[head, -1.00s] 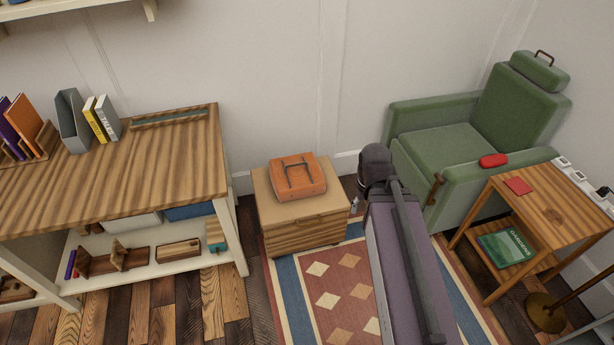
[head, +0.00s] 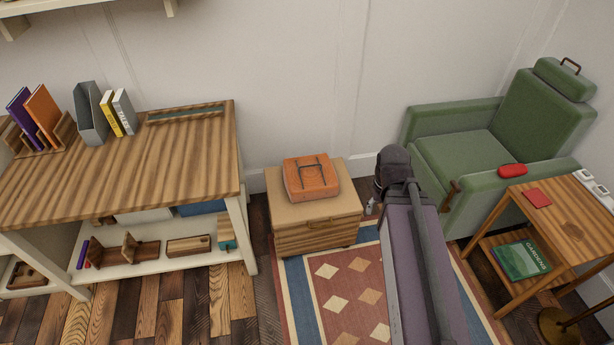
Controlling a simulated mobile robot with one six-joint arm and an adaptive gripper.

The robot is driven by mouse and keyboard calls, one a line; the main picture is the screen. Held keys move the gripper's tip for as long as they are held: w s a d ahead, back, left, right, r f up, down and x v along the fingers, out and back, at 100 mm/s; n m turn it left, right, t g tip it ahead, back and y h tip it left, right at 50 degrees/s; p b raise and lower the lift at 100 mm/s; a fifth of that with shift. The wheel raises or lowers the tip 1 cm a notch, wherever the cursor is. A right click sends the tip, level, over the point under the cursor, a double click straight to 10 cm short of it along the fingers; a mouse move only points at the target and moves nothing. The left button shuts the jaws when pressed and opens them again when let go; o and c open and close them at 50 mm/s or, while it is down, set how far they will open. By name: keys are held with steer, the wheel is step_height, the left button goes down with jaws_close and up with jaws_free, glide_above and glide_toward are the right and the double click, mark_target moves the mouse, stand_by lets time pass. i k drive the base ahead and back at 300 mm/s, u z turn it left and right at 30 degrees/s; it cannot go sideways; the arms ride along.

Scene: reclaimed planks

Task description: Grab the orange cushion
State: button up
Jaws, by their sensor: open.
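The orange cushion (head: 311,191) lies flat on top of a small wooden cabinet (head: 343,205) against the wall. It is square, with a dark brown handle on its upper face. My gripper (head: 371,207) shows only as a small grey part below the dark wrist joint, just right of the cabinet. It is open and apart from the cushion. The wrist and forearm hide most of it.
A wooden desk (head: 190,165) with books and a lower shelf stands left. A green armchair (head: 460,150) holding a red object (head: 512,170) stands right, beside a wooden side table (head: 560,215). A patterned rug (head: 345,305) lies in front of the cabinet.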

mark_target(308, 178)
steer(key=i, duration=0.9)
steer(key=z, duration=0.05)
